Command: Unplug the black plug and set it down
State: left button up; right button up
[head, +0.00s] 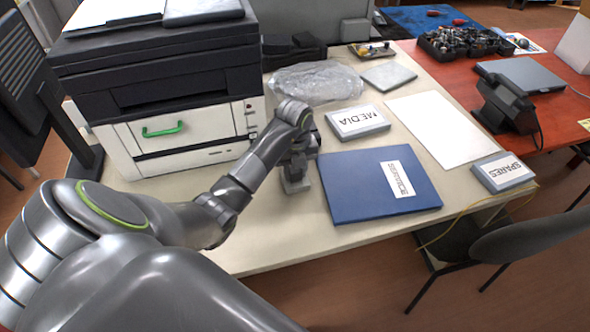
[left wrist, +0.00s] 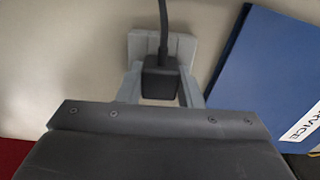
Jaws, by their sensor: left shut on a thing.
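The black plug (left wrist: 160,82) is between the fingers of my left gripper (left wrist: 161,88) in the left wrist view, with its black cable running up from it. My left gripper is shut on the plug. A light grey socket block (left wrist: 183,46) lies behind the plug on the table. It also shows under my gripper in the head view (head: 296,187). I cannot tell whether the plug is seated in the block or clear of it. In the head view my left gripper (head: 296,170) is over the block, and my arm hides the plug. My right gripper is not in view.
A blue service folder (head: 355,190) lies right of the block. A box labelled MEDIA (head: 357,122) and a clear plastic bag (head: 315,82) are behind. A printer (head: 165,90) stands left. Bare table (head: 285,232) is in front of the block.

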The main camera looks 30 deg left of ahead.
pick_arm(q)
jog(key=shift+c, duration=1)
jog(key=shift+r, duration=0.25)
jog(key=shift+r+p, duration=0.25)
jog(key=shift+p, duration=0.2)
jog(key=shift+r, duration=0.1)
jog(key=shift+r+p, duration=1.1)
jog(key=shift+r, duration=0.05)
jog(key=shift+r+p, duration=1.75)
jog(key=shift+r, duration=0.3)
